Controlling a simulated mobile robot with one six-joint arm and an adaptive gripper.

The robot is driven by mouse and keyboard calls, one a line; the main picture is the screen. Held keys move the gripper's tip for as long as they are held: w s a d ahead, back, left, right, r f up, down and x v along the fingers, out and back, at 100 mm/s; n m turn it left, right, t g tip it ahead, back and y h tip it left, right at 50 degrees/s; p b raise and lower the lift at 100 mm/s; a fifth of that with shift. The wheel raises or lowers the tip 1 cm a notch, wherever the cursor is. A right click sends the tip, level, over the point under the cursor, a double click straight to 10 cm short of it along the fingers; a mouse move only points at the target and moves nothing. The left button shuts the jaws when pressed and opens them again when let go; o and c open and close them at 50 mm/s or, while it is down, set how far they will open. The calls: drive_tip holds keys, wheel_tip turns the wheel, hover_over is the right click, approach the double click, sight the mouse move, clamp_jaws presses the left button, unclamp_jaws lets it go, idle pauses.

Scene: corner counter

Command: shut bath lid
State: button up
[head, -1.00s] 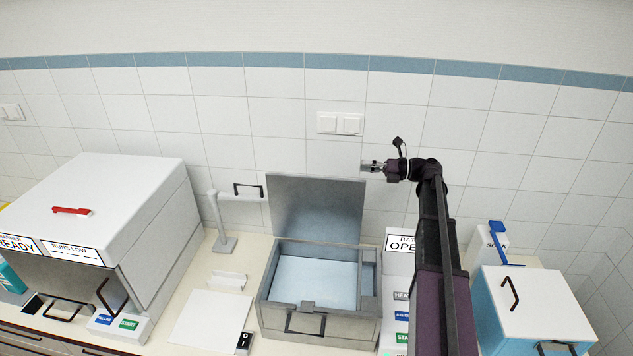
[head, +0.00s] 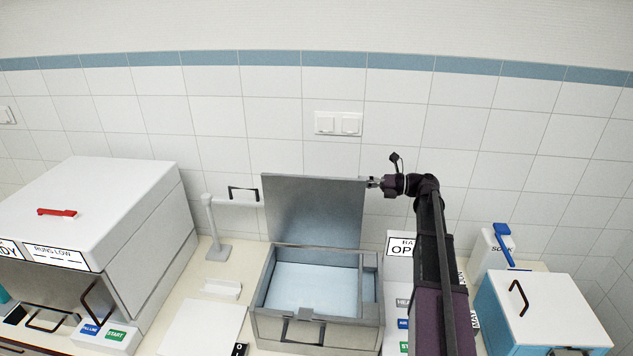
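The bath (head: 366,327) is a grey metal box with pale blue liquid inside, in the lower middle of the head view. Its grey lid (head: 314,211) stands open, upright at the back edge. A sign beside the bath (head: 402,246) is partly hidden by my arm and shows the letters "OP". My gripper (head: 371,182) is at the upper right corner of the lid, pointing left. Its fingertips overlap or meet the lid's edge in the picture; I cannot tell whether they touch it or how far apart they are.
A large white-topped machine (head: 95,205) stands at left. A stand with a horizontal arm (head: 217,240) is just left of the lid. A blue box with a white lid (head: 545,310) and a "SOAK" container (head: 493,255) stand at right. The tiled wall (head: 450,130) is close behind.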

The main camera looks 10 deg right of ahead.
sight(318, 179)
drive_tip(key=x, duration=1.4)
drive_tip(key=shift+f, duration=0.1)
clamp_jaws()
